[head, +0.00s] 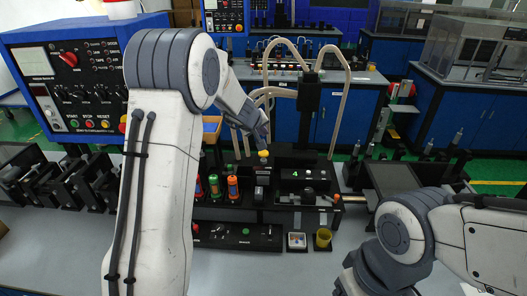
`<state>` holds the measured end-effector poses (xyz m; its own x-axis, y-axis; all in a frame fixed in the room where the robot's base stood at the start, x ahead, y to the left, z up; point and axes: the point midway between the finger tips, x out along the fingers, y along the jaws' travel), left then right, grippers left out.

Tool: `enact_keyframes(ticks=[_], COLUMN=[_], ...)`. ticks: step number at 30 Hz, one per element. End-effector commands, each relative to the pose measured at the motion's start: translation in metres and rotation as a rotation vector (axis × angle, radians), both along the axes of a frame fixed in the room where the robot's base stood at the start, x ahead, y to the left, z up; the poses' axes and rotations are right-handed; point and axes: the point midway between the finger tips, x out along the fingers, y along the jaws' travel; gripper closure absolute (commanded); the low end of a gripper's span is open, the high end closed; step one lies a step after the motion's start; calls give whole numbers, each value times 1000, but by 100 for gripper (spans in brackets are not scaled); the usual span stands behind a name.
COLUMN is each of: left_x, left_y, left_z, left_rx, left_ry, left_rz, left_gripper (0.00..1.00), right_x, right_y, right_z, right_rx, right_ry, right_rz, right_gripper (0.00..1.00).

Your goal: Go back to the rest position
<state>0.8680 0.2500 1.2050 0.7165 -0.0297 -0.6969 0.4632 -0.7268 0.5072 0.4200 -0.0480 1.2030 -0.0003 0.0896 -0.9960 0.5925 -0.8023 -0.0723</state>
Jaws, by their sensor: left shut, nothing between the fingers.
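My left arm rises in the front left of the head view and bends forward over the bench. My left gripper (264,140) is at its far end, small and dark, above the black tape station (262,215). It is shut and empty, close to a yellow-topped part (263,154). I cannot tell whether they touch. My right arm is folded low at the right edge, and its gripper is not visible.
A blue control box (75,80) with buttons stands at the left, by black fixtures (65,180). Orange and green cylinders (214,186) stand in the station. A yellow cup (323,238) is at its front right. Bare grey bench lies in front.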

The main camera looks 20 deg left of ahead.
Motion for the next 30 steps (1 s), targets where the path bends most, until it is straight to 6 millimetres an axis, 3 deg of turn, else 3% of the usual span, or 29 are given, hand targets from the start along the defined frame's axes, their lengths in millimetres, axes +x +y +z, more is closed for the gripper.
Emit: enact_keyframes(ticks=[14,17,19,23,27,30], left_x=[-1,-10,-24,-77,-160,-231], left_y=[-4,-31,-65,-144,-214,-245], left_z=[0,3,4,5,-1,-11], left_rx=[0,0,1,13,51,102], left_ry=[1,11,27,86,183,267], left_rz=[-10,-75,-161,-389,-649,-829], left_gripper=[100,100,100,100,100,100], right_x=[0,0,0,0,0,0], right_y=[0,0,0,0,0,0], right_z=[-1,-4,-8,-18,-28,-36], right_rx=[0,0,0,0,0,0], right_ry=[0,0,0,0,0,0], right_rz=[3,3,2,2,2,2], right_gripper=[31,31,31,31,31,31])
